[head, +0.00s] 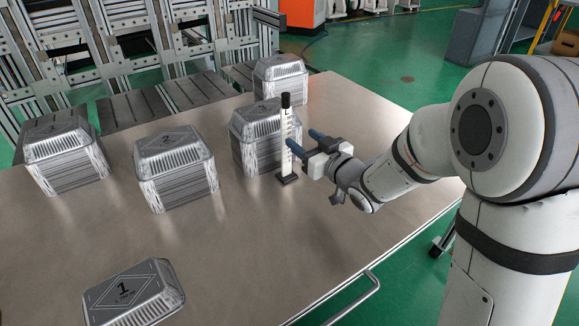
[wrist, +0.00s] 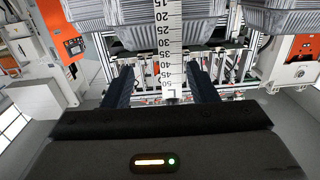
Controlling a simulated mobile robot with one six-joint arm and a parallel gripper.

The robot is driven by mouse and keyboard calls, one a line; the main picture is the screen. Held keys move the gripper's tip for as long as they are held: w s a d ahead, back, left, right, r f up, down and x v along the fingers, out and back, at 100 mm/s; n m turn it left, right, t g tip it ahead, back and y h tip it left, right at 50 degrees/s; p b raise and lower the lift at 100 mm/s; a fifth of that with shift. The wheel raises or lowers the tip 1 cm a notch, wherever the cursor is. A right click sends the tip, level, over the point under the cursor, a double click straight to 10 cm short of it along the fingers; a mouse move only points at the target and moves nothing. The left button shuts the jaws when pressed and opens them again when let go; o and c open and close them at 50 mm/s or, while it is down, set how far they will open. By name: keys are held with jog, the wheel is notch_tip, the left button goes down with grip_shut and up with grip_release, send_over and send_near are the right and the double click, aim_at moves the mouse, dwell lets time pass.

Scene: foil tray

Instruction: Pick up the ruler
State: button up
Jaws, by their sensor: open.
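The ruler (head: 284,130) is white with dark markings and stands upright on the table, with a black cap and a black foot (head: 287,179). It stands in front of a stack of foil trays. My gripper (head: 303,141) is open, its two blue fingers level and just right of the ruler's middle in the head view. In the wrist view the numbered ruler (wrist: 168,42) lines up with the gap between the dark fingers of my gripper (wrist: 161,78). I cannot tell whether either finger touches it.
Stacks of foil trays stand behind the ruler (head: 256,150), at the back (head: 281,82), at centre left (head: 177,172) and far left (head: 62,157). Another tray stack (head: 133,294) is at the front left. The metal table (head: 250,245) is clear in front of the ruler.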

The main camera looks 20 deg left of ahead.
aim_at(287, 131)
jog(key=shift+a+f, duration=0.2)
jog(key=shift+a, duration=0.25)
jog(key=x, duration=0.2)
jog(key=p+x, duration=0.1)
jog(key=x, duration=0.1)
jog(key=p+x, duration=0.1)
jog(key=x, duration=0.1)
jog(key=shift+s+a+r, duration=0.25)
jog(key=shift+a+r, duration=0.1)
jog(key=shift+a, duration=0.05)
jog(key=shift+w+a+f, duration=0.1)
jog(key=shift+w+a, duration=0.3)
jog(key=shift+a, duration=0.05)
jog(key=shift+c, duration=0.4)
grip_shut()
